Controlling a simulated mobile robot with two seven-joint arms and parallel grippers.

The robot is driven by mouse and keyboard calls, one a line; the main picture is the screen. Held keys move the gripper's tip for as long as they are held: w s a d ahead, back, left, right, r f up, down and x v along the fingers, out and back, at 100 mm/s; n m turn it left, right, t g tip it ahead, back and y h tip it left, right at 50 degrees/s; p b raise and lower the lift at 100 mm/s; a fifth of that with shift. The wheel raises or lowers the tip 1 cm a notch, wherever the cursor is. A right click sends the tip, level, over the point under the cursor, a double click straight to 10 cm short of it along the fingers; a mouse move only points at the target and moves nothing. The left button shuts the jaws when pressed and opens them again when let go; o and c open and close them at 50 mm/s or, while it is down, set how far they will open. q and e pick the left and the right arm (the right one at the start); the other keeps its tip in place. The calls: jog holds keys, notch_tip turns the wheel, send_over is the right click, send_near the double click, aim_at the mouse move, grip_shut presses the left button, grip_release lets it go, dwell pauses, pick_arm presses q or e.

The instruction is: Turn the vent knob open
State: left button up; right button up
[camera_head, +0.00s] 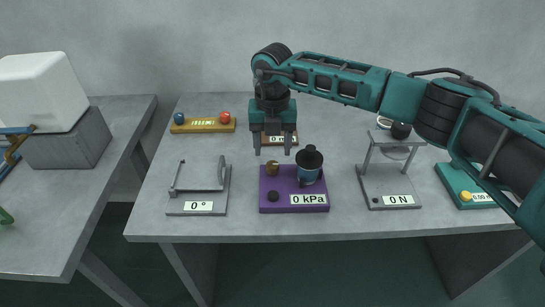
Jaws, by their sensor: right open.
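A purple base (300,202) with a "0 kPa" display stands at the front middle of the table. On it is a dark blue and black canister (309,168), and at its left a round brass knob (271,169), which looks like the vent knob. A small dark knob or button (272,196) sits in front of the brass one. My right gripper (272,150) points down with its fingers apart, just above the brass knob. I cannot tell the knob's turn position, or whether the fingers touch it. My left gripper is not in view.
A grey stand with a hinged frame (198,207) is on the left, and a "0 N" press stand (388,198) on the right. A yellow bar with coloured knobs (203,126) lies behind. A teal device (466,200) is far right. A side table (60,185) holds a grey box (68,148).

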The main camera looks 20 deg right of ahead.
aim_at(273, 164)
notch_tip(273, 164, up, 7)
jog(key=shift+r, duration=0.2)
